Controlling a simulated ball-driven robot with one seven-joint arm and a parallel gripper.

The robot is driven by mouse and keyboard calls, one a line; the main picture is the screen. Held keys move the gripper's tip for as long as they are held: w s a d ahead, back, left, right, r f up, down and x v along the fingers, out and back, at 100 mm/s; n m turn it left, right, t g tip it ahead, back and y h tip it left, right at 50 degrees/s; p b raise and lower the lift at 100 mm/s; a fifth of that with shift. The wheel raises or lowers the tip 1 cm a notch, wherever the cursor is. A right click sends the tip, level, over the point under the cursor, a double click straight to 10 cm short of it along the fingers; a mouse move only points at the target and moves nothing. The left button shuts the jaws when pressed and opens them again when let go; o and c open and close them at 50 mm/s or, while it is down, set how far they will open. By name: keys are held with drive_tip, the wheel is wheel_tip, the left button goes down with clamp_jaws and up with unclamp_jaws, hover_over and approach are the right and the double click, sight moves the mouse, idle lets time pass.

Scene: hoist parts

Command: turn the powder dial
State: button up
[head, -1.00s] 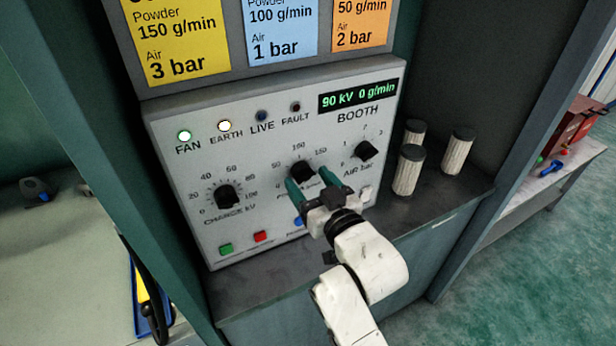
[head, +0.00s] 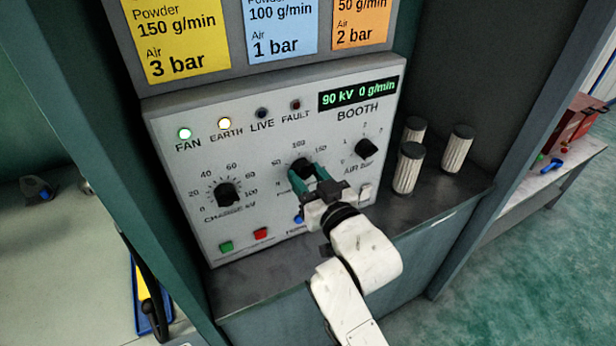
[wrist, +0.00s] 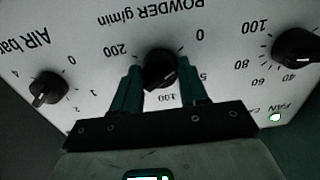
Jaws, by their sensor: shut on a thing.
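The powder dial (head: 301,166) is a black knob in the middle of the panel, partly hidden by my fingers in the head view. In the wrist view, the powder dial (wrist: 160,68) sits between my two green fingers, under upside-down POWDER g/min lettering. My gripper (head: 306,180) is shut on the dial, one finger on each side. It also shows in the wrist view (wrist: 160,82). The display (head: 357,94) reads 90 kV 0 g/min.
The charge dial (head: 228,194) is to the left and the air dial (head: 366,149) to the right. Green (head: 226,247) and red (head: 260,234) buttons sit below. Pleated filters (head: 408,168) stand on the ledge at right. Setting cards (head: 283,30) hang above.

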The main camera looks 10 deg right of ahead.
drive_tip(key=shift+m, duration=0.4)
drive_tip(key=shift+c, duration=0.3)
drive_tip(key=m, duration=0.4)
drive_tip(key=shift+m+p, duration=0.3)
drive_tip(key=shift+p, duration=0.1)
drive_tip(key=m, duration=0.6)
drive_tip(key=shift+m, duration=0.3)
drive_tip(key=o, duration=1.1)
drive_tip(key=shift+c, duration=0.2)
drive_tip(key=v, duration=1.1)
drive_tip(key=shift+b, duration=0.4)
